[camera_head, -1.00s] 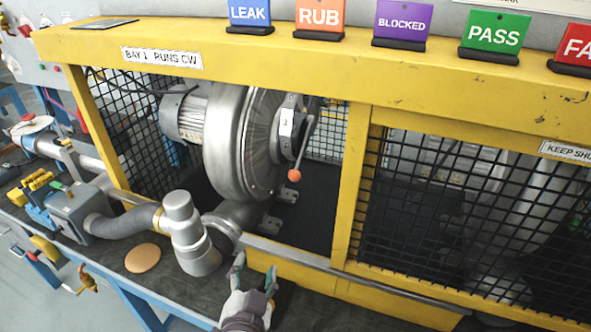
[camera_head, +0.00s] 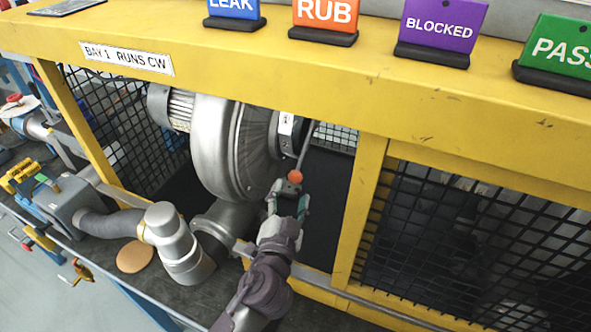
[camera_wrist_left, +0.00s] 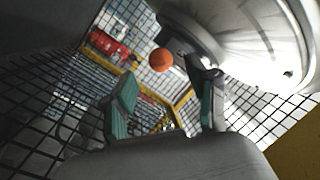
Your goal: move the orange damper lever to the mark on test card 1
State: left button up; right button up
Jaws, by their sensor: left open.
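The orange damper lever ends in an orange ball (camera_head: 295,176), hanging on a thin grey rod (camera_head: 304,146) at the right side of the silver blower (camera_head: 228,150). My left gripper (camera_head: 288,198) is open and reaches into the yellow-framed bay, just below the ball in the head view. In the left wrist view the ball (camera_wrist_left: 161,60) shows beyond and between the open green-padded fingers (camera_wrist_left: 165,105), and the jaws look empty. Test card 1 and its mark cannot be made out. My right gripper is not in view.
The yellow frame's upright post (camera_head: 358,215) stands right of my arm, with black mesh (camera_head: 460,240) beyond it. A silver elbow pipe (camera_head: 175,240) stands left of my arm. Coloured signs, including RUB (camera_head: 325,15), stand on the top beam.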

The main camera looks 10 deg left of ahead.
aim_at(294, 183)
pick_arm(q)
jog(key=w+p, duration=0.1)
jog(key=w, duration=0.5)
jog(key=shift+w+a, duration=0.1)
jog(key=shift+w, duration=0.05)
jog(key=shift+c, duration=0.2)
grip_shut()
